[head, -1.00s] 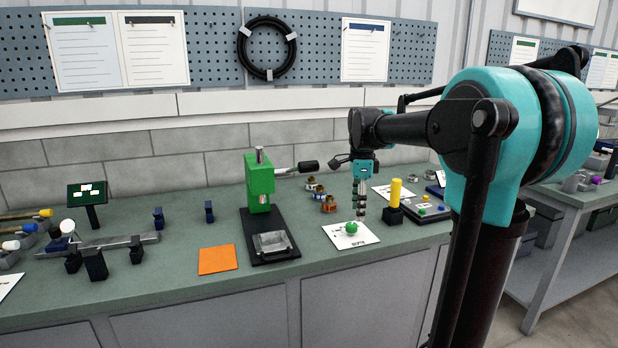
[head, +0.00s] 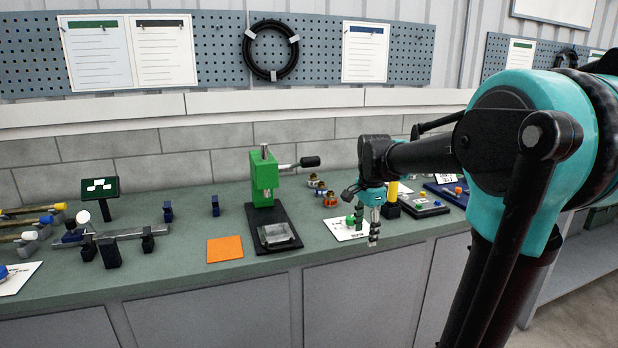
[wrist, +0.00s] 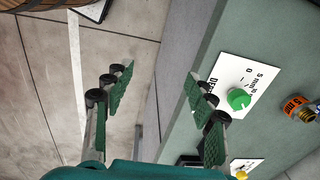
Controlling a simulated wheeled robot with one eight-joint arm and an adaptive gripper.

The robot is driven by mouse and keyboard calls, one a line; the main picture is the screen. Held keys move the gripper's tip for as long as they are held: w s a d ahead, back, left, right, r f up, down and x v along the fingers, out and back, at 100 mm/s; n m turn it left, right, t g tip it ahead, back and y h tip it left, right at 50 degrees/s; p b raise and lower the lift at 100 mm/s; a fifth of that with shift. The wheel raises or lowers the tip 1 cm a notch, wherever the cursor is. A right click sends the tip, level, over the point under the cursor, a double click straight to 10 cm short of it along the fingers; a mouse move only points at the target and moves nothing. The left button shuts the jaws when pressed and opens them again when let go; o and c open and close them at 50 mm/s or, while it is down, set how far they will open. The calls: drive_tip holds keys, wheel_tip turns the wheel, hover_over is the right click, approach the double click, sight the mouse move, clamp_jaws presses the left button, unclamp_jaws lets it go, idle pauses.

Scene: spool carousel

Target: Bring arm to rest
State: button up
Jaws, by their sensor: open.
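My gripper (head: 374,228) hangs at the end of my teal and black arm, over the front edge of the green bench. In the wrist view my gripper (wrist: 155,90) shows its two green-padded fingers spread apart with nothing between them. A green knob-like piece (wrist: 238,98) lies on a white printed card (wrist: 245,82), to the right of the fingers. In the head view the card (head: 340,232) is just left of my gripper, and part of it is hidden behind the fingers.
A green lever press (head: 264,180) on a black base stands left of my gripper. An orange square (head: 225,249) lies further left. A yellow post (head: 392,190) is behind my gripper. Open concrete floor (wrist: 110,50) shows below the bench edge.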

drive_tip(key=s+d+f+n+t, duration=0.3)
drive_tip(key=s+f+n, duration=1.1)
drive_tip(key=s+f, duration=0.3)
drive_tip(key=shift+s+f, duration=0.4)
drive_tip(key=shift+s, duration=0.25)
